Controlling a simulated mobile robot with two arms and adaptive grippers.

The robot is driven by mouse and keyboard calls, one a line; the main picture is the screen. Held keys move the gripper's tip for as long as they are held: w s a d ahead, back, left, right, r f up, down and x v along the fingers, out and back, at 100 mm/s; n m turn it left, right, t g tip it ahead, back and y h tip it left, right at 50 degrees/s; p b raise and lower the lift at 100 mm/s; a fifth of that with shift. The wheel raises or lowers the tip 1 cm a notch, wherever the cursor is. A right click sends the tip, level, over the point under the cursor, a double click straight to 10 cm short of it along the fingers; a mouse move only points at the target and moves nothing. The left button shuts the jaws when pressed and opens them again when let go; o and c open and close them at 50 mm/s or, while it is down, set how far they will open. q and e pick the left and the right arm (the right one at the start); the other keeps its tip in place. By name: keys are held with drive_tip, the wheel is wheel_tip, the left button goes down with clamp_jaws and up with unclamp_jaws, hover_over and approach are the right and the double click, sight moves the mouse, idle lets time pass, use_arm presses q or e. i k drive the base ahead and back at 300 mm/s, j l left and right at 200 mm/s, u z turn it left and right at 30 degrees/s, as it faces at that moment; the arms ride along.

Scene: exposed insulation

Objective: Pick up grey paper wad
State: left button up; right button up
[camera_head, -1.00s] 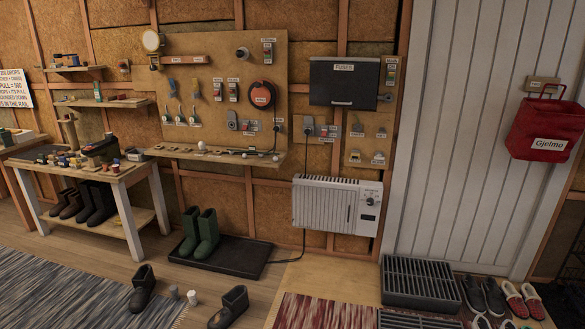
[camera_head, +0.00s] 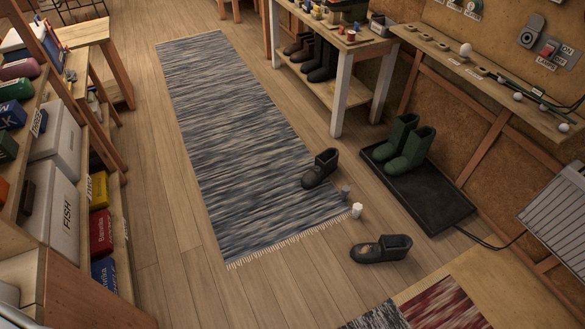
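A small grey lump (camera_head: 345,191), which looks like the grey paper wad, lies at the right edge of the blue-grey striped rug, close to a dark ankle boot (camera_head: 320,169). It is too small to make out its surface. A small white upright object (camera_head: 357,210) stands just in front of it, at the rug's fringed corner. Neither of my grippers shows in the head view.
Another dark boot (camera_head: 381,249) lies nearer. Green boots (camera_head: 408,145) stand on a black tray (camera_head: 430,200) at right. A loaded shelf (camera_head: 122,230) stands left, a workbench (camera_head: 338,100) behind.

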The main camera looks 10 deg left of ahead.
sight(345, 189)
drive_tip(key=i+j+u, duration=0.15)
drive_tip(key=i+u, duration=0.2)
drive_tip(key=i, duration=0.2)
drive_tip(key=i+u, duration=0.35)
drive_tip(key=i, duration=0.15)
